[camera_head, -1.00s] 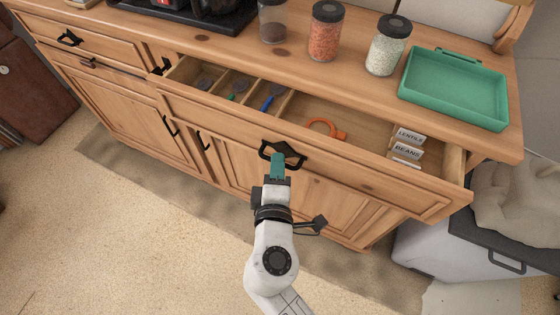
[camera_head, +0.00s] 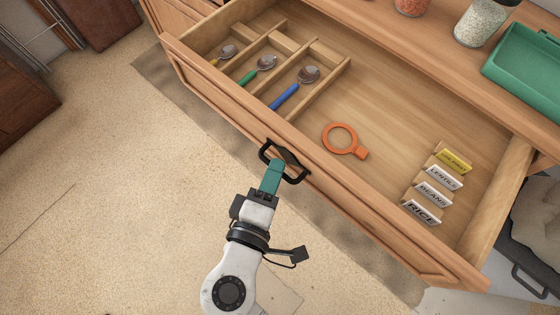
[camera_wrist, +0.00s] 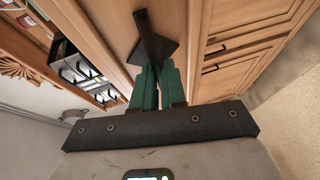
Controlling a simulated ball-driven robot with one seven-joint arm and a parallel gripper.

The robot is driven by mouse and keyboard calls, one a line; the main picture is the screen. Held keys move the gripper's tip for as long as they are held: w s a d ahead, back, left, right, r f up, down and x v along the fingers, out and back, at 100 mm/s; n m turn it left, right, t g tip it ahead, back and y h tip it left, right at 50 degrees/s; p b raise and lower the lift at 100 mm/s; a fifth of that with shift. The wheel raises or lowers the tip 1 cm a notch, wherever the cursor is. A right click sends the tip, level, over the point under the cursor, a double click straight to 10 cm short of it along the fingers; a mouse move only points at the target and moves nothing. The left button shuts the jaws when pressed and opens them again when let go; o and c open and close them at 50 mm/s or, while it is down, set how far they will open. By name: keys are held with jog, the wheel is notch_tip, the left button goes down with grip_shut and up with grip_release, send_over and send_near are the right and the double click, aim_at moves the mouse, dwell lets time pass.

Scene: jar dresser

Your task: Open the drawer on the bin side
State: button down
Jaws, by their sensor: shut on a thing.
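The wooden drawer (camera_head: 400,225) on the right side of the dresser is pulled far out. A black handle (camera_head: 297,176) sits on its front, and it also shows in the wrist view (camera_wrist: 150,35). My gripper (camera_head: 274,168) has green fingers and is shut on that handle; in the wrist view the fingers (camera_wrist: 158,85) close around it. Inside the drawer lie spoons in divided slots, among them one with a blue handle (camera_head: 293,90) and one with a green handle (camera_head: 257,69). An orange ring (camera_head: 341,139) and several label cards (camera_head: 434,193) lie there too.
The dresser top holds a green tray (camera_head: 525,62) and jars, including one with pale contents (camera_head: 482,22). A grey bin (camera_head: 535,265) with a cloth on it stands at the right, beside the drawer. The floor (camera_head: 110,190) at the left is open.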

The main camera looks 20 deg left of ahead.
jog(key=shift+f, duration=0.1)
jog(key=c, duration=1.2)
grip_release()
jog(key=s+r+b, duration=0.1)
jog(key=s+r, duration=0.1)
jog(key=s, duration=0.8)
jog(key=shift+s+d, duration=0.3)
jog(key=shift+s, duration=0.05)
